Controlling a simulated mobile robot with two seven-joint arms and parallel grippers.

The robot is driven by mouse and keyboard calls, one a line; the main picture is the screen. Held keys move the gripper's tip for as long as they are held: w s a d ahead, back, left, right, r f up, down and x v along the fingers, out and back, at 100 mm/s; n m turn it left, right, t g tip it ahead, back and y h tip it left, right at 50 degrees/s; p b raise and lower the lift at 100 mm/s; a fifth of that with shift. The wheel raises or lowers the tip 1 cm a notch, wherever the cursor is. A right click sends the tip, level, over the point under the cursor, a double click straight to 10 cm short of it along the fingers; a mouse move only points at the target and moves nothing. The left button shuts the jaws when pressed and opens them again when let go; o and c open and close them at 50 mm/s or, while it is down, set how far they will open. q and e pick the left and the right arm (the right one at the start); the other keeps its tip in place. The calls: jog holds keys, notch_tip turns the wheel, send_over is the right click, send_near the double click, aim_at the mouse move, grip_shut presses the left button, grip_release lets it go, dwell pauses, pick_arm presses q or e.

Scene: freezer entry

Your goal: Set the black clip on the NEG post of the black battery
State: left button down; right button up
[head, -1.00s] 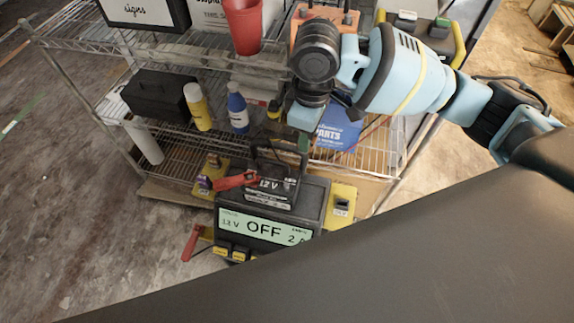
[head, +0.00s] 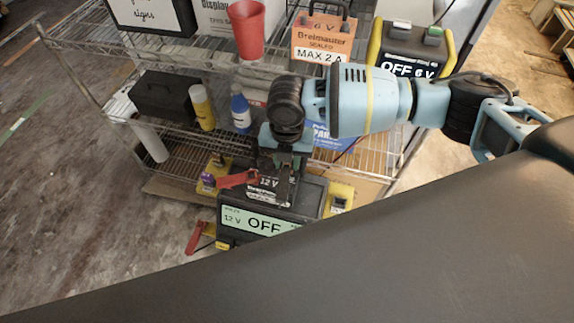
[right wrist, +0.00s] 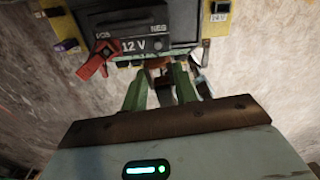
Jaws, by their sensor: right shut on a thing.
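The black battery (head: 268,184) marked 12 V stands on a dark charger (head: 262,220) whose screen reads OFF. My right gripper (head: 284,178) is at the battery's right side, shut on the black clip (right wrist: 164,86), which is mostly hidden between the green fingers. I cannot tell whether the clip touches the post. My left gripper is not in view.
An orange battery (head: 323,40) and a 6 V charger (head: 412,52) stand on top. A red-handled clamp (head: 196,237) is left of the charger.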

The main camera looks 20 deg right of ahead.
aim_at(286, 172)
jog(key=f+n, duration=0.1)
jog(key=n, duration=0.2)
jog(key=f+n, duration=0.1)
jog(key=n, duration=0.3)
jog(key=f+n+p, duration=0.1)
jog(key=n, duration=0.2)
jog(key=shift+w+f+n, duration=0.15)
jog(key=shift+w+n, duration=0.05)
jog(key=shift+n, duration=0.1)
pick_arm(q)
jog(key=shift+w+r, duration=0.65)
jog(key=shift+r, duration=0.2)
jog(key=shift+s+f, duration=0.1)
